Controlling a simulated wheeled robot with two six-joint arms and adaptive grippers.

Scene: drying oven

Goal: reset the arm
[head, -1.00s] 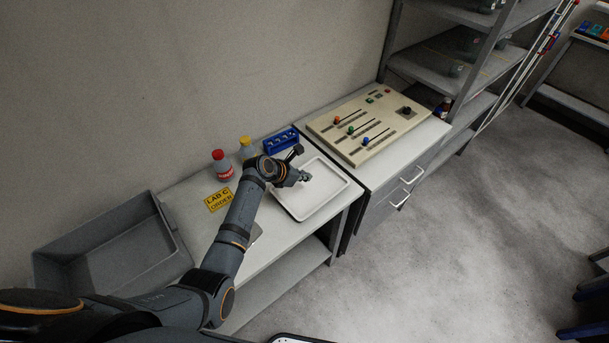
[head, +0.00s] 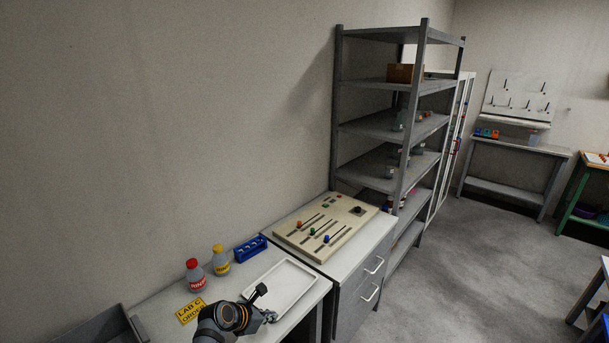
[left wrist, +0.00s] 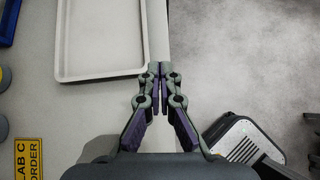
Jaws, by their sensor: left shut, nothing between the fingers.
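My left gripper (head: 270,316) is at the lower middle of the head view, near the front edge of the white tray (head: 304,284). In the left wrist view its fingers (left wrist: 160,72) are together, shut and empty, over the front edge of the bench. The white tray also shows there (left wrist: 66,45), beyond and to the left of the fingertips. My right gripper is in neither view.
Bottles with red (head: 195,275) and yellow (head: 220,260) caps, a blue rack (head: 250,248) and a yellow sign (head: 191,311) are on the bench. A slider panel (head: 326,226) tops the cabinet beside it. A grey shelf (head: 395,126) stands behind. Floor (head: 470,270) at right is clear.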

